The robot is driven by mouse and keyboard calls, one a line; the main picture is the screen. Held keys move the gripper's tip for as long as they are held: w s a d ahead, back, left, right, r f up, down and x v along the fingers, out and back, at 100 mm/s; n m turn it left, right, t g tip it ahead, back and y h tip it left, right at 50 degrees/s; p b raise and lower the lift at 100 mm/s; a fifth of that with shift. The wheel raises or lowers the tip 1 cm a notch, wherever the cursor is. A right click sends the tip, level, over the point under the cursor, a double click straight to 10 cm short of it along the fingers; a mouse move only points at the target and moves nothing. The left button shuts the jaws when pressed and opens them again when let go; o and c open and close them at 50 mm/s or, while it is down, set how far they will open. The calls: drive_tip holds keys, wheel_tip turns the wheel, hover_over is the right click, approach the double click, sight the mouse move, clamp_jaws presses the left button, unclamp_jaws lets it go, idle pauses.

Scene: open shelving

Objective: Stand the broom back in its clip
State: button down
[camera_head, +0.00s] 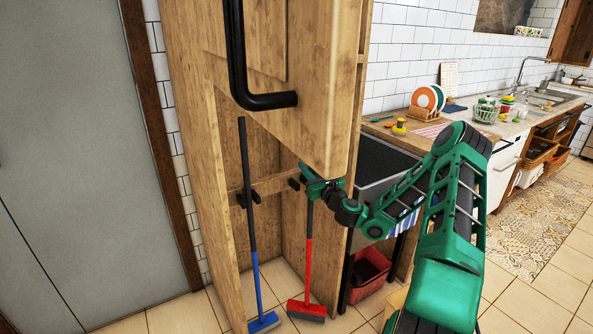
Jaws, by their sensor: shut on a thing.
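A red broom (308,262) stands nearly upright in the tall wooden cabinet, its red head (306,309) at the tiled floor. My gripper (316,184) is shut on its dark upper handle. The handle's top is hidden by my gripper and the wooden door. A black clip (294,184) on the wooden rail shows just left of my gripper, apart from the red broom's visible handle. A second black clip (242,200), further left, is at the handle of a blue broom (255,268). The blue broom stands slightly tilted, its head at the floor.
A wooden cabinet door (310,60) with a black bar handle (240,70) hangs just above my gripper. A red crate (367,280) sits on the floor to the right, below a dark unit. A counter with dishes runs along the right wall.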

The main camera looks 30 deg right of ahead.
hover_over(296, 172)
drive_tip(key=shift+w+d, duration=0.1)
drive_tip(key=shift+f, duration=1.75)
drive_tip(key=c, duration=1.6)
unclamp_jaws()
drive_tip(key=shift+f, duration=0.1)
